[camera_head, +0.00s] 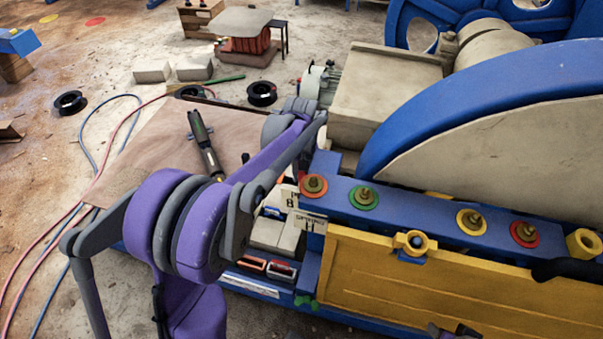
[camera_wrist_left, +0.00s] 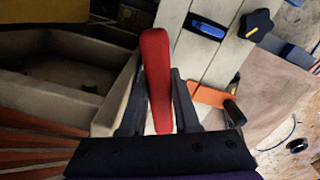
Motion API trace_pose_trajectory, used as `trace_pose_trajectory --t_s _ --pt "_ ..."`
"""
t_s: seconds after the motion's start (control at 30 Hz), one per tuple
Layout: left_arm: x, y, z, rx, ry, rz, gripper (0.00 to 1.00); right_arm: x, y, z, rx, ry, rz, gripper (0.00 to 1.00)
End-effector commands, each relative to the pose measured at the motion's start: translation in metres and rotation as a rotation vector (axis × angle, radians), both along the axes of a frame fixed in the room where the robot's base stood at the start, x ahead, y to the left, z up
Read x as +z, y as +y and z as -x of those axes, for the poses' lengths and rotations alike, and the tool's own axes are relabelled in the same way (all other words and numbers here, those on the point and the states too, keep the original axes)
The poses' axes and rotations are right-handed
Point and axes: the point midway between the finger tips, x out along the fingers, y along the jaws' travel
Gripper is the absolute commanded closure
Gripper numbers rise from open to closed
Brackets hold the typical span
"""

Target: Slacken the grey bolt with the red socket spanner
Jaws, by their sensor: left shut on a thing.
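In the left wrist view a red handle (camera_wrist_left: 156,62), apparently the red socket spanner's, stands between the fingers of my left gripper (camera_wrist_left: 158,100). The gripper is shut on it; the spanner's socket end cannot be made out. In the head view the left arm reaches past the machine's near left corner, and its jaws are hard to make out. I cannot tell a grey one. A small purple and black part, possibly my right gripper, shows at the bottom edge.
A yellow panel (camera_head: 430,290) fronts the blue beam. A large blue wheel (camera_head: 500,95) rises behind it. A brown board (camera_head: 150,145) carries a dark tool (camera_head: 206,146). Hoses (camera_head: 85,165) lie on the floor at left. A black star knob (camera_wrist_left: 256,24) shows near my left gripper.

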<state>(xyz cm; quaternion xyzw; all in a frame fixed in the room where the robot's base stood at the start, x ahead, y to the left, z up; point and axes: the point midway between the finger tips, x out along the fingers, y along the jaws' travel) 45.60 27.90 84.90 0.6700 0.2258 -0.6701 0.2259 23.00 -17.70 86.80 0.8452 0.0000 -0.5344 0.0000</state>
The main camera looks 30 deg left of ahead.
Motion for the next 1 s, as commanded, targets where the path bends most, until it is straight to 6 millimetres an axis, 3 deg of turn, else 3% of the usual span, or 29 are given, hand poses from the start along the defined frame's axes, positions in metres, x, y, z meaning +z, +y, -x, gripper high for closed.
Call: trace_pose_trajectory --t_s 0.2,0.57,0.87,1.0 --pt "0.0002 0.0011 -0.0001 0.253 -0.001 -0.002 1.00 -0.0017 0.0000 0.0003 0.000 0.001 0.000 0.50" --pt "0.0004 0.0013 0.0000 0.295 0.000 -0.003 1.00 -0.0017 0.0000 0.0003 0.000 0.001 0.000 0.50" --pt "0.0002 0.0015 0.0000 0.602 -0.001 -0.003 1.00 -0.0037 0.0000 0.0006 0.000 0.001 0.000 0.50" --pt "0.0004 0.0015 0.0000 0.547 -0.001 -0.003 1.00 -0.0033 0.0000 0.0005 0.000 0.001 0.000 0.50"
